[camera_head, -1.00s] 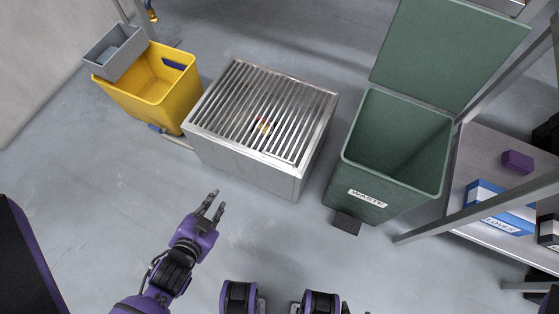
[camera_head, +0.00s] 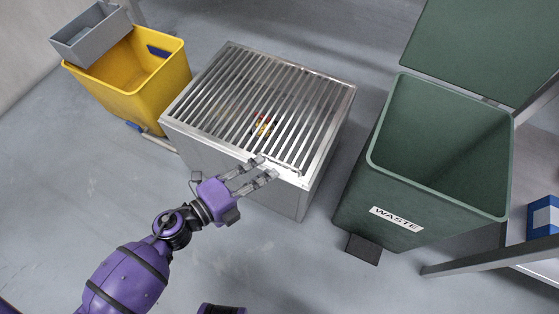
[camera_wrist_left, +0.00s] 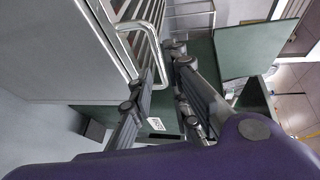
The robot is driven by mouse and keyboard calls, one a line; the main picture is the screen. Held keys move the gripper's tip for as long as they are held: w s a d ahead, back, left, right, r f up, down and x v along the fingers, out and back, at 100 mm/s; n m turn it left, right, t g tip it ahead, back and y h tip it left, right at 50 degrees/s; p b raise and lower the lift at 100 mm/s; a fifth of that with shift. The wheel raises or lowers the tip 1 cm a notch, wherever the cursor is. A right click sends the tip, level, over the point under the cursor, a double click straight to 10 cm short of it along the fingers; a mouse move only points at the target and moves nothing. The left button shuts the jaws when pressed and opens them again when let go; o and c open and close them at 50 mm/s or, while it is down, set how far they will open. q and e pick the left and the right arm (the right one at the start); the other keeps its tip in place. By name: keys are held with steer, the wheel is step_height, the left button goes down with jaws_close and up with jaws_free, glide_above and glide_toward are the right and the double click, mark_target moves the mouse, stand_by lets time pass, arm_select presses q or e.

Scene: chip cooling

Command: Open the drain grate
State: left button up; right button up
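The drain grate (camera_head: 235,95) is a set of parallel metal slats lying flat on top of a steel box (camera_head: 285,200). A small red and yellow item (camera_head: 262,124) shows between the slats. My left gripper (camera_head: 266,168) is open and empty at the near edge of the grate, with its fingers pointing right. In the left wrist view, a bent silver handle bar (camera_wrist_left: 157,62) shows close to the left gripper's fingertips (camera_wrist_left: 160,62); I cannot tell whether they touch. My right gripper is not in view.
A green waste bin (camera_head: 430,215) with a raised lid stands right of the box. A yellow bucket (camera_head: 120,95) with a grey tray (camera_head: 90,40) stands at the left. A shelf frame (camera_head: 480,260) is at the far right. The floor in front is clear.

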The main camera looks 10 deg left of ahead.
mark_target(279, 161)
arm_select(q)
steer(key=b+x, duration=0.1)
steer(key=x, duration=0.5)
steer(key=shift+c, duration=0.2)
jaws_close()
